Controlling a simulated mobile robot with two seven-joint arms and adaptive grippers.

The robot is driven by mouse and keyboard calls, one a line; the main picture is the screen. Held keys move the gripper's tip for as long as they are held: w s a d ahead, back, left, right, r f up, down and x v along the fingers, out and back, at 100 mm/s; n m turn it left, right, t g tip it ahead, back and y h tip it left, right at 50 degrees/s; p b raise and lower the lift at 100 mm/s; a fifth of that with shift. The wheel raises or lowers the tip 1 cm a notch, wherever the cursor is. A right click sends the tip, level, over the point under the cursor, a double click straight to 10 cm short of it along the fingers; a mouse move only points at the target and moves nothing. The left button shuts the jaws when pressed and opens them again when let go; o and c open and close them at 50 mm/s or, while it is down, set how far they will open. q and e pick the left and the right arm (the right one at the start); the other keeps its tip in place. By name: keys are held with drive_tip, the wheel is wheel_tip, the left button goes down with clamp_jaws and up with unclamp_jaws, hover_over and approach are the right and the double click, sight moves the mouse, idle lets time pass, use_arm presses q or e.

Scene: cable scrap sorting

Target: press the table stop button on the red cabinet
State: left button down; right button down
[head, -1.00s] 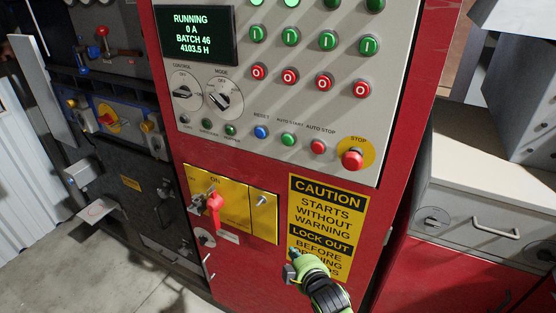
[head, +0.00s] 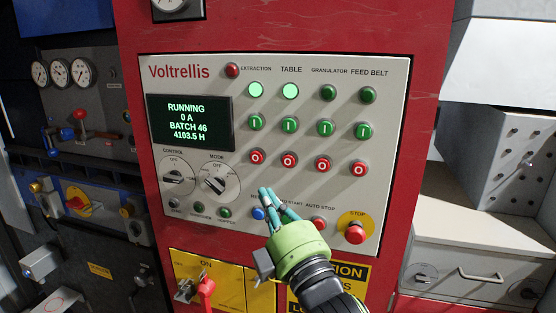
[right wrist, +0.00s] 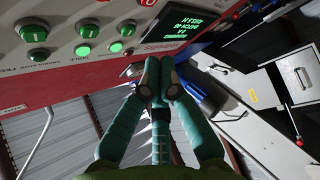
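The red cabinet (head: 400,30) carries a light grey control panel (head: 390,190). The table stop button (head: 289,160) is a red button marked O, second in the red row, under the TABLE column. The TABLE lamp (head: 290,91) is lit green. My right gripper (head: 270,192) is in front of the panel, just below and left of the table stop button, with its teal fingers together and empty. Its fingertips cover part of the RESET label. In the right wrist view the fingertips (right wrist: 158,75) meet, with the panel seen upside down. My left gripper is not in view.
Other red O buttons flank it: extraction (head: 257,157), granulator (head: 322,164) and feed belt (head: 359,169). A larger red STOP button (head: 355,234) sits lower right. Two mode knobs (head: 216,184) are at left. A red handle (head: 206,289) sticks out below.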

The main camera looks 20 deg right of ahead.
sight(289, 161)
drive_tip(key=shift+s+r, duration=0.55)
drive_tip(key=shift+r, duration=0.3)
drive_tip(key=shift+d, duration=0.1)
drive_tip(key=shift+w, duration=0.15)
drive_tip(key=shift+w+d+b, duration=0.1)
drive_tip(key=shift+w+d, duration=0.7)
drive_tip(key=shift+w, duration=0.4)
drive_tip(key=shift+w+d+b, duration=0.15)
drive_tip(key=shift+w+d, duration=0.7)
drive_tip(key=shift+w, duration=0.3)
drive_tip(key=shift+w+d+b, duration=0.1)
drive_tip(key=shift+w+d, duration=0.7)
drive_tip(key=shift+w, duration=0.4)
drive_tip(key=shift+w, duration=0.1)
drive_tip(key=shift+w+d, duration=0.2)
drive_tip(key=shift+w, duration=0.05)
